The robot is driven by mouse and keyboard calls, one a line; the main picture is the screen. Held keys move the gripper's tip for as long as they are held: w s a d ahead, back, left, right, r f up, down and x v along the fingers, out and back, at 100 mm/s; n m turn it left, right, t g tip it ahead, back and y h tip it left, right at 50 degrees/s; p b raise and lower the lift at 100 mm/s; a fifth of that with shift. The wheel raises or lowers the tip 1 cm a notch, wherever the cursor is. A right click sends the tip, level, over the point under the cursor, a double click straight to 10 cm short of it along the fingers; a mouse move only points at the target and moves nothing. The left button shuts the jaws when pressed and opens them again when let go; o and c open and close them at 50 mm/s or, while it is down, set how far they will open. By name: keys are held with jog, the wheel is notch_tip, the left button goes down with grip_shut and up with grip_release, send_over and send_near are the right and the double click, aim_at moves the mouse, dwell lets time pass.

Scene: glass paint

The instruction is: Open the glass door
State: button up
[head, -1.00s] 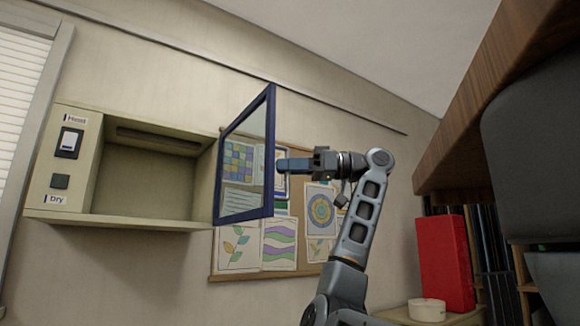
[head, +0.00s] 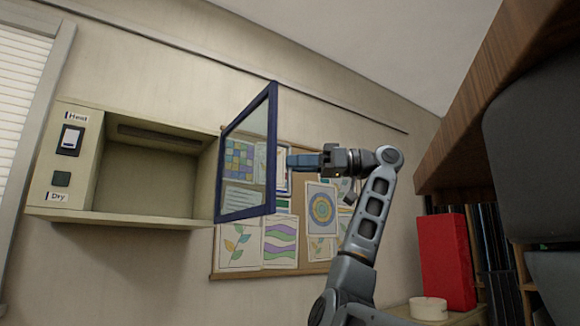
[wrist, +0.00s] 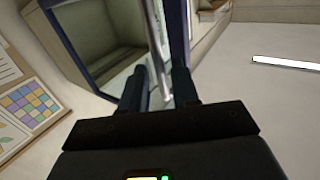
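The glass door (head: 249,154) has a blue frame and stands swung out from the right side of the beige wall cabinet (head: 145,218), which shows its open interior. In the wrist view the door's blue frame (wrist: 180,45) runs beside a metal bar handle (wrist: 156,35). My gripper (head: 293,161) is just right of the door, with a small gap between its fingertips and the frame in the head view. In the wrist view my gripper (wrist: 158,82) has its two dark fingers apart, with the handle showing between and beyond them. I see no clear grip on it.
A cork board (head: 290,270) with several drawings hangs behind the door. A red box (head: 447,262) and a white round container (head: 428,309) stand low at the right. A wooden shelf (head: 470,120) juts in at the upper right.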

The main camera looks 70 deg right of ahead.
jog(key=b+v, duration=0.1)
jog(key=v, duration=0.4)
jog(key=shift+s+d, duration=0.1)
jog(key=shift+s, duration=0.2)
dwell(0.4)
